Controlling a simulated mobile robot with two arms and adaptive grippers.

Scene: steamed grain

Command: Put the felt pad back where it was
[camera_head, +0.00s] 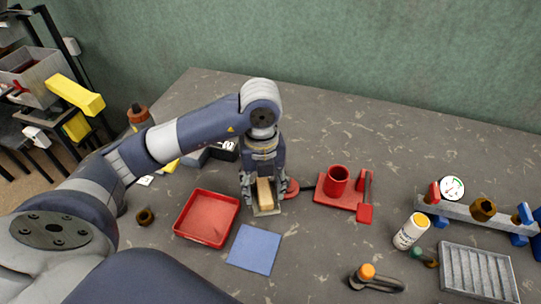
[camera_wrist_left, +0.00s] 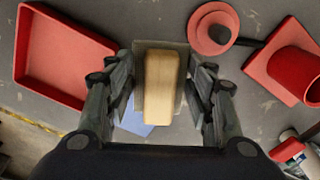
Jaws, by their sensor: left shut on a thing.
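The felt pad is, as far as I can tell, the block with a pale wooden grip (camera_head: 264,191) on a flat grey base. It also shows in the left wrist view (camera_wrist_left: 161,85). My left gripper (camera_head: 262,197) comes down from above and is shut on it, one finger on each side. I cannot tell whether its base touches the table. A blue square (camera_head: 254,248) lies flat just in front of it, partly hidden behind the block in the wrist view. My right gripper is not in view.
A red tray (camera_head: 207,218) lies left of the gripper. A red disc with a dark handle (camera_head: 292,188) and a red stand with a cup (camera_head: 337,180) are close on the right. A white bottle (camera_head: 411,231) and grey ribbed tray (camera_head: 478,272) lie further right. The back table is clear.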

